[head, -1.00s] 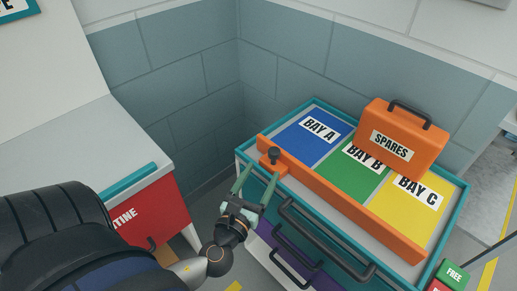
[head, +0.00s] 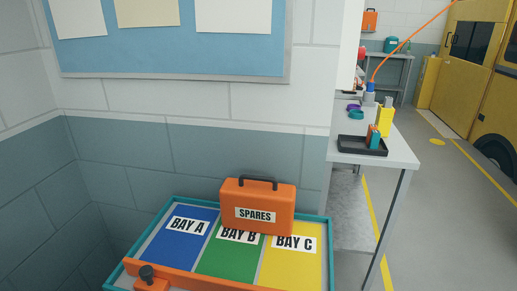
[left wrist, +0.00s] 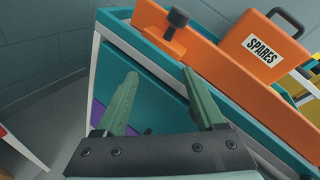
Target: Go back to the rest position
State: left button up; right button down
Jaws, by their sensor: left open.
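My left gripper (left wrist: 162,100) shows in the left wrist view, with its two green fingers spread apart and nothing between them. It is at the near side of the teal-edged cart (left wrist: 150,60), close to the orange bar (left wrist: 225,68) with the black knob (left wrist: 179,17). In the head view neither gripper shows. The orange SPARES case (head: 258,205) stands upright on the cart top at the back, over the bay panels. The blue BAY A panel (head: 172,247), green BAY B panel (head: 222,262) and yellow BAY C panel (head: 295,268) lie side by side.
A grey bench (head: 395,148) with a black tray (head: 362,145) and a yellow container (head: 386,120) stands to the right. A yellow vehicle (head: 485,75) is at the far right. Grey floor (head: 435,210) is open beside the bench. A wall with a blue board (head: 170,50) is behind the cart.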

pick_arm(q)
jog(key=s+d+f+n+g+h+p, duration=0.1)
jog(key=s+d+f+n+g+h, duration=0.2)
jog(key=n, duration=0.9)
jog(key=s+d+f+n+g+h+p, duration=0.2)
jog(key=s+d+f+n, duration=0.3)
jog(key=n, duration=0.8)
notch_tip(320, 180, down, 3)
jog(key=shift+s+d+f+g+h, duration=0.1)
jog(key=shift+s+d+g+h, duration=0.3)
jog(key=shift+d+h, duration=0.3)
